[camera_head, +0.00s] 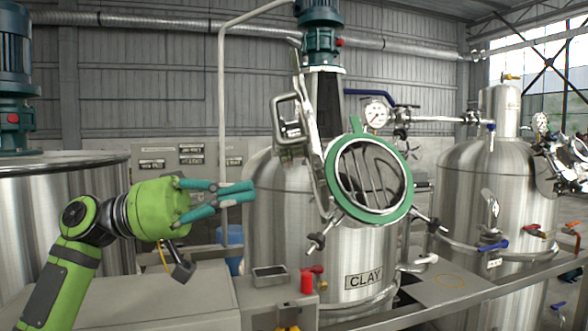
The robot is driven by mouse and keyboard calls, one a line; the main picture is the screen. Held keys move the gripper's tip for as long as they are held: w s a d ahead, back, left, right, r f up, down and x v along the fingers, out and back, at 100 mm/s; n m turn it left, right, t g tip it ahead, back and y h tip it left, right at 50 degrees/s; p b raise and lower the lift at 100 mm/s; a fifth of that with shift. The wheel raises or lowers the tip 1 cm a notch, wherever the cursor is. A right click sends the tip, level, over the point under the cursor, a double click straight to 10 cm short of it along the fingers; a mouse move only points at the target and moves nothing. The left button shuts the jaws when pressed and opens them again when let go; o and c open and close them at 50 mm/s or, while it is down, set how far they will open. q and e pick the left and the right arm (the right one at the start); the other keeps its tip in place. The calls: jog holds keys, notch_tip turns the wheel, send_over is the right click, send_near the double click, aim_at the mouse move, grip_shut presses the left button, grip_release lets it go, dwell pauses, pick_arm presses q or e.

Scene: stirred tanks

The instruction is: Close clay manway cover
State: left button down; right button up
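The clay tank (290,215) is a steel vessel with a "CLAY" label (364,279) low on its front. Its round manway opening (395,214) has a green rim and a barred grate inside. The manway cover (313,150) stands swung open at the left of the opening, seen nearly edge-on. A bracket-like handle (284,117) sticks out on its left side. My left gripper (252,190), with teal fingers, is left of the cover and lower than the handle, apart from both. My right gripper is not in view.
Swing bolts (316,243) stick out around the opening. A pressure gauge (376,114) and pipe are above it. A bench with a small metal tray (270,276) and red item (306,281) is below. Steel tanks stand left (60,205) and right (465,190).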

aim_at(311, 145)
pick_arm(q)
jog(key=p+x, duration=0.3)
jog(key=x, duration=0.4)
jog(key=shift+d+p, duration=0.3)
jog(key=shift+d, duration=0.15)
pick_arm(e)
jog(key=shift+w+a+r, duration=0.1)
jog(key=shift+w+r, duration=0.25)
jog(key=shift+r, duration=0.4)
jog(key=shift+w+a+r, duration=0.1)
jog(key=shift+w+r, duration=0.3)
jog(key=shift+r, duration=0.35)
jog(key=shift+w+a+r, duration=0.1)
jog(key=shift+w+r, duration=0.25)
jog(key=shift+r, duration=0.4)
